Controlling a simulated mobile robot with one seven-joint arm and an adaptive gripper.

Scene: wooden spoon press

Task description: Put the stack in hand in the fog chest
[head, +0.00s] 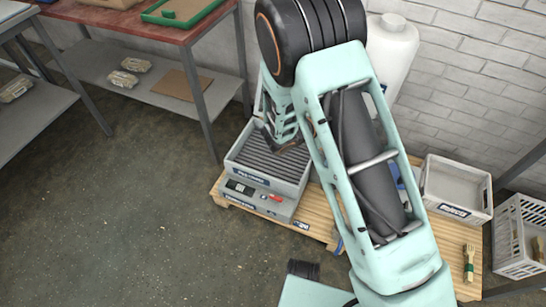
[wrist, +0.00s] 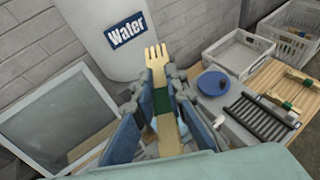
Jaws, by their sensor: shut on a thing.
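The stack in hand is a pale wooden fork-shaped bundle (wrist: 168,134) with a green band around it, tines pointing away from me.
A white water tank (wrist: 118,42) stands by the brick wall. A grey crate (head: 456,188), a white crate (head: 519,238), a blue disc (wrist: 213,83), a black slatted rack (wrist: 258,119) and green-banded bundles (wrist: 284,103) lie to the right. A red-topped table (head: 165,35) is at left.

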